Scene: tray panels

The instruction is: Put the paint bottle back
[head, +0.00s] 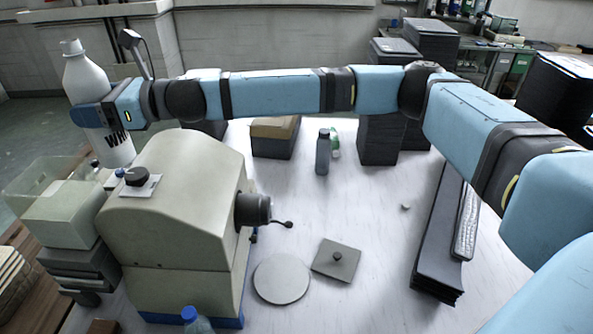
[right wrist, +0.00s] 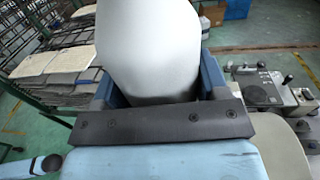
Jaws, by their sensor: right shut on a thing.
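The paint bottle (head: 87,78) is large and white, with a white cap and dark letters low on its side. It is upright at the left of the head view, beyond the beige machine. My right arm reaches across the view from the right, and my right gripper (head: 92,116) is shut around the bottle's middle. In the right wrist view the white bottle (right wrist: 152,45) fills the space between the blue fingers (right wrist: 158,88). The bottle's base is close to the machine's outline, and I cannot tell whether it rests on anything. My left gripper is not in view.
The beige machine (head: 185,190) stands just in front of the bottle, with a clear box (head: 30,185) to its left. The table's middle is mostly clear.

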